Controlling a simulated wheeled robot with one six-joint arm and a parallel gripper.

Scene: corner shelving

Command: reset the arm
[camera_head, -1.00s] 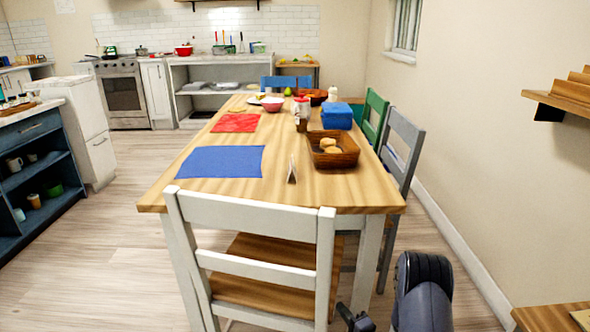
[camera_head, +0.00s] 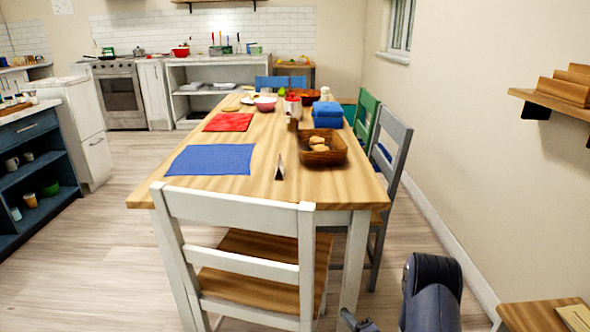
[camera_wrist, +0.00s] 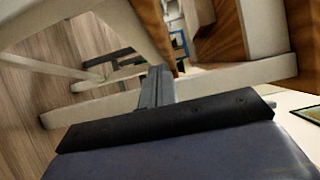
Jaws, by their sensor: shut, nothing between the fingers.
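My arm (camera_head: 432,295) shows at the bottom right of the head view, beside the dining table's near right corner. Only a small dark part of my gripper (camera_head: 358,322) shows there, low at the frame's bottom edge, right of the white chair. In the wrist view my gripper's fingers (camera_wrist: 155,88) are together with nothing between them. Pale and wooden furniture bars stand beyond the fingers; I cannot tell whether any touches them.
A white chair (camera_head: 240,205) with a wooden seat stands at the near end of the dining table (camera_head: 225,186). A grey chair (camera_head: 397,140) is on its right side. A wall shelf (camera_head: 560,107) and a low wooden surface (camera_head: 530,317) are at right. Floor is clear at left.

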